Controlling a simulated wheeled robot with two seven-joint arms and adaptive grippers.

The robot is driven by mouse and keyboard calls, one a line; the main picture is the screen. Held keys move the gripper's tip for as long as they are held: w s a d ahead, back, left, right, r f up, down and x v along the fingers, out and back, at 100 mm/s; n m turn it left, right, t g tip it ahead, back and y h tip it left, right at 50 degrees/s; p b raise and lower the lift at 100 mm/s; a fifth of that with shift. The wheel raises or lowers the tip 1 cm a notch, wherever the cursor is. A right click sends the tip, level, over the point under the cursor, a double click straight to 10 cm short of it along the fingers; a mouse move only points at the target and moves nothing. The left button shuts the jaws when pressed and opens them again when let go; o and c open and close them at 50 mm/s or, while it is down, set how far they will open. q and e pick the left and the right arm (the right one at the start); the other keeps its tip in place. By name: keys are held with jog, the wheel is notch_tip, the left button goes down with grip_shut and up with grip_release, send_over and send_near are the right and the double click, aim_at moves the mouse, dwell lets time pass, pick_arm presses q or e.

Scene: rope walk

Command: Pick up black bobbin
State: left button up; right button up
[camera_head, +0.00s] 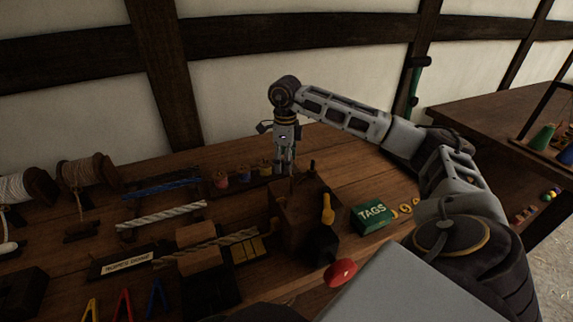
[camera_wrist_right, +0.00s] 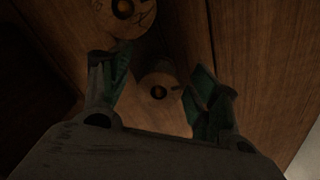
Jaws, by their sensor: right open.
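My right gripper (camera_head: 284,167) points down over the bench, at the right end of a row of small bobbins. In the right wrist view, its two green-padded fingers (camera_wrist_right: 160,96) are open. A round bobbin end with a dark centre hole (camera_wrist_right: 158,88) shows between and below them, apart from both fingers. Its thread colour is too dark to tell, so I cannot confirm it is the black bobbin. Another bobbin end (camera_wrist_right: 122,10) shows at the top of that view. My left gripper is not in view.
A wooden block (camera_head: 290,222) with a yellow-handled tool (camera_head: 328,208) stands in front of my right gripper. A green TAGS box (camera_head: 373,215) is to its right. Rope lengths (camera_head: 160,215) and large spools (camera_head: 85,170) lie left. The wall (camera_head: 235,80) is behind.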

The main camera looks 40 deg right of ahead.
jog(key=c, duration=0.9)
jog(key=shift+c, duration=0.4)
jog(key=shift+r, duration=0.15)
jog(key=shift+r, duration=0.6)
notch_tip(320, 180, up, 8)
jog(key=shift+f+p, duration=0.15)
jog(key=shift+p, duration=0.6)
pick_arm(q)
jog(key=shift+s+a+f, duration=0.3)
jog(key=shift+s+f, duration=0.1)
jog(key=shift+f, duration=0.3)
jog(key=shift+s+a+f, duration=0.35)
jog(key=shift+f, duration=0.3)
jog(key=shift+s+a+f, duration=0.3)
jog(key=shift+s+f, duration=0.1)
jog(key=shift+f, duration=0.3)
pick_arm(e)
jog(key=shift+r, duration=0.4)
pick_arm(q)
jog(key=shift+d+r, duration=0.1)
